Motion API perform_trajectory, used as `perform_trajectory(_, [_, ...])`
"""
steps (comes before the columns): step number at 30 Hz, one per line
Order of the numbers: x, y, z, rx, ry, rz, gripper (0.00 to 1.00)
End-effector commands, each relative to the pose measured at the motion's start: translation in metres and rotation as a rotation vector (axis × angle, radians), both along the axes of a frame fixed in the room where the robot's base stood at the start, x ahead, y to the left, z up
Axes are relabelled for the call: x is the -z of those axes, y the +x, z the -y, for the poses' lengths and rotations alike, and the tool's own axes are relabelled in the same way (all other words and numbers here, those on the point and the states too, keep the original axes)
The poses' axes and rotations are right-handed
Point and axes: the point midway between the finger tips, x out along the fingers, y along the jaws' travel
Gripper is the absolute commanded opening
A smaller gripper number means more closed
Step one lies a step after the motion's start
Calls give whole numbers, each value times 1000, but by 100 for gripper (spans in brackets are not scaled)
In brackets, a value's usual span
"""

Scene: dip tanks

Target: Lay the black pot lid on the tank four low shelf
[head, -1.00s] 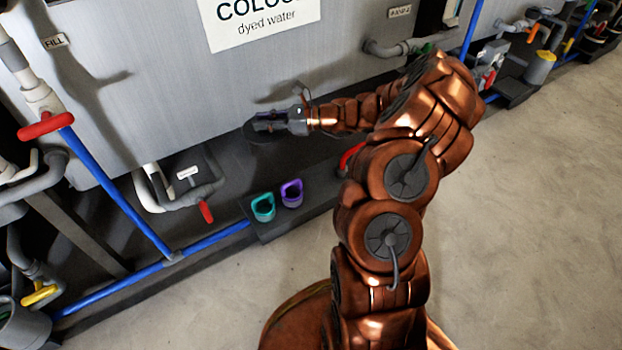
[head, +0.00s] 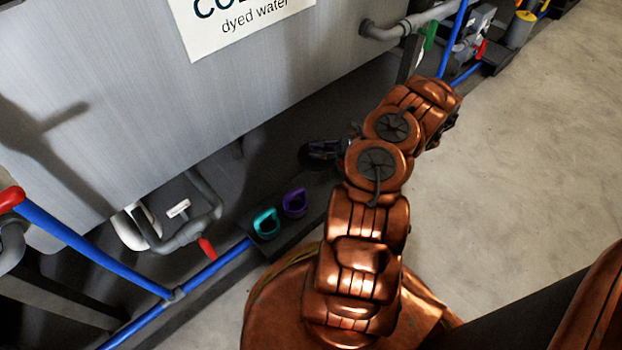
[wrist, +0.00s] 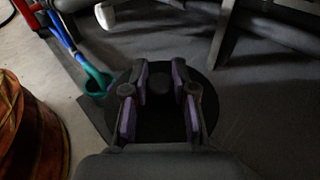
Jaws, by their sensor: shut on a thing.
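The black pot lid (wrist: 213,112) is a flat dark disc under my gripper (wrist: 160,79) in the wrist view. The two fingers close on its round knob (wrist: 159,88). In the head view the lid (head: 312,160) shows beside my arm, held over the dark area under the grey tank, behind and right of the mugs. The low shelf (head: 300,230) is a dark ledge below the tank, bearing a teal mug (head: 266,222) and a purple mug (head: 294,203). I cannot tell whether the lid touches a surface. My arm hides the shelf's right part.
The grey tank (head: 120,110) with a dyed water sign (head: 245,22) overhangs the shelf. A red-handled valve (head: 207,248) and a blue pipe (head: 90,250) lie to the left. The teal mug (wrist: 97,80) shows left of the lid in the wrist view. Open floor (head: 500,180) lies right.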

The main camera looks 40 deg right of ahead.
Motion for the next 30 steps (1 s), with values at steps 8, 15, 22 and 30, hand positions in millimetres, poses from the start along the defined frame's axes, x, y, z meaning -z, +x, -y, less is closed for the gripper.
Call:
perform_trajectory(8, [33, -12, 5, 6, 0, 0, 0])
perform_trajectory(15, [86, -12, 4, 5, 2, 0, 0])
perform_trajectory(22, [132, -11, 3, 2, 0, 0, 0])
perform_trajectory(30, [151, -11, 4, 4, 0, 0, 0])
